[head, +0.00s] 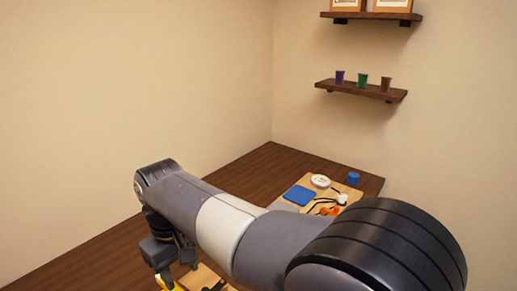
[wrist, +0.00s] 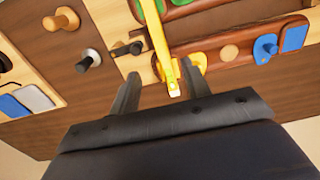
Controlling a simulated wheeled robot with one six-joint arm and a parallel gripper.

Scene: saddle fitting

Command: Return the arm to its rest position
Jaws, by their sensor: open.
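My gripper (wrist: 162,88) is open, its two dark fingers apart in the wrist view. A long yellow bar (wrist: 161,45) runs between the fingers from the top, its pale end just short of the gripper body. Neither finger clearly touches it. In the head view, my arm reaches from the lower right to the left and bends down, with the gripper (head: 175,266) low over the table (head: 240,172). The fingertips are hard to make out there. A yellow piece (head: 171,284) shows beside them at the bottom edge.
In the head view, a blue cup (head: 354,179) stands far back. Wall shelves (head: 361,91) hang above.

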